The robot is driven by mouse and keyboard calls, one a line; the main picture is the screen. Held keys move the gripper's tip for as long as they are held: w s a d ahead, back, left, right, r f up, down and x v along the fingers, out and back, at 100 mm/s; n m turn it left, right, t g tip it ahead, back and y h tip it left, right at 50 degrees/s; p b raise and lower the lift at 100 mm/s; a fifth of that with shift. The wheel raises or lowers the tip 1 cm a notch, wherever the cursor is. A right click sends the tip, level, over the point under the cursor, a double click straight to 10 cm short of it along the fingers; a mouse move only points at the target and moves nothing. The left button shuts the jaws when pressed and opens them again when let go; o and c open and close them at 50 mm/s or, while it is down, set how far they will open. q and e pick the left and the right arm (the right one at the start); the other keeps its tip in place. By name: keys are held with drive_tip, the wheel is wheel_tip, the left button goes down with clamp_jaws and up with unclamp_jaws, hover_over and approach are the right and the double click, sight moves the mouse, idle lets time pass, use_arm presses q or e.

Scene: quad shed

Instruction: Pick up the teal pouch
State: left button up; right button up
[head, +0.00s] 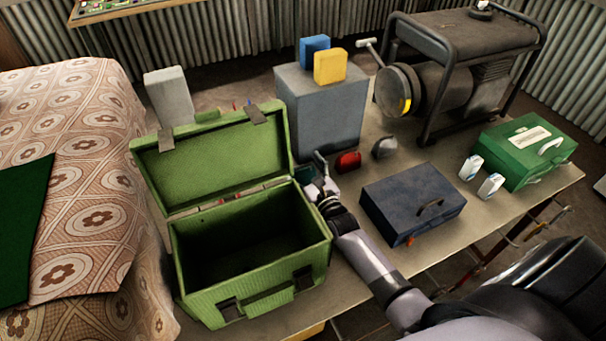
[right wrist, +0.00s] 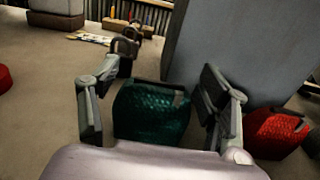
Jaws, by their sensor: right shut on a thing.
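The teal pouch (right wrist: 150,115) is between the two fingers of my right gripper (right wrist: 168,75) in the right wrist view, with a textured, shiny surface. In the head view only a small dark teal part of the pouch (head: 306,175) shows, beside the open green toolbox. My right gripper (head: 319,175) is shut on it, just right of the toolbox and in front of the grey box. I cannot tell whether the pouch touches the table. My left gripper is not in view.
An open, empty green toolbox (head: 252,312) stands close left of my right gripper. A grey box (head: 325,115) is behind. A red pouch (head: 347,162), a grey rounded thing (head: 384,147) and a dark blue case (head: 412,203) are to the right. A generator (head: 440,85) stands farther back.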

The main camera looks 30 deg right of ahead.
drive_tip(key=shift+c, duration=1.3)
